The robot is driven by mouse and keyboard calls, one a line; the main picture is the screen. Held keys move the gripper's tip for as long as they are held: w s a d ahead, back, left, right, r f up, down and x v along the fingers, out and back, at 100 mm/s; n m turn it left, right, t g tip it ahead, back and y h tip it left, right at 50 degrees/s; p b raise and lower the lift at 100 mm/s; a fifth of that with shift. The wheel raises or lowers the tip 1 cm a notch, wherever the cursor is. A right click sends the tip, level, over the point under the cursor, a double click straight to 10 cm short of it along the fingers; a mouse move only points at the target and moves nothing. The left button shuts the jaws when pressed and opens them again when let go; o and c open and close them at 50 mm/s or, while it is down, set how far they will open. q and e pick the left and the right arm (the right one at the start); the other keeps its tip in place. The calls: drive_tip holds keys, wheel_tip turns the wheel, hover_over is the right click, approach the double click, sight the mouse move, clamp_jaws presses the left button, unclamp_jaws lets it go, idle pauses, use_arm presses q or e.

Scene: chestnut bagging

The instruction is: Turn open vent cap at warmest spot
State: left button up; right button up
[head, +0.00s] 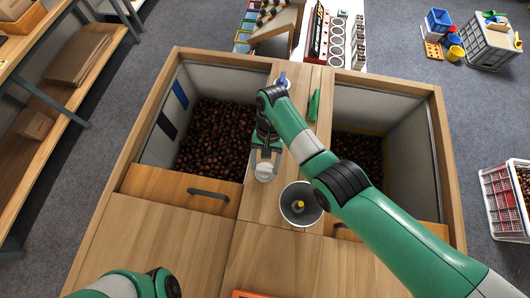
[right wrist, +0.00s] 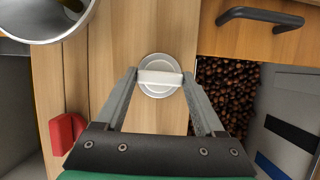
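A round white vent cap (head: 264,172) with a raised bar across it sits on the wooden divider beside the left chestnut bin. In the right wrist view the vent cap (right wrist: 160,88) lies between the fingertips of my right gripper (right wrist: 160,74). The fingers are spread, one at each end of the bar; I cannot tell whether they touch it. In the head view my right gripper (head: 265,156) points down at the cap. Part of my left arm shows at the bottom left, but its gripper is out of view.
Chestnuts fill the left bin (head: 148,150) and the right bin (head: 405,140). A green object (head: 314,105) lies on the divider. A red block (right wrist: 62,132) shows in the wrist view. The front wooden top is largely clear.

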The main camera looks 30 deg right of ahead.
drive_tip(key=o, duration=0.4)
drive_tip(key=shift+r, duration=0.1)
drive_tip(key=p+v, duration=0.2)
drive_tip(key=v, duration=0.9)
drive_tip(key=shift+r, duration=0.2)
drive_tip(key=shift+r+p, duration=0.1)
drive_tip(key=shift+p, duration=0.2)
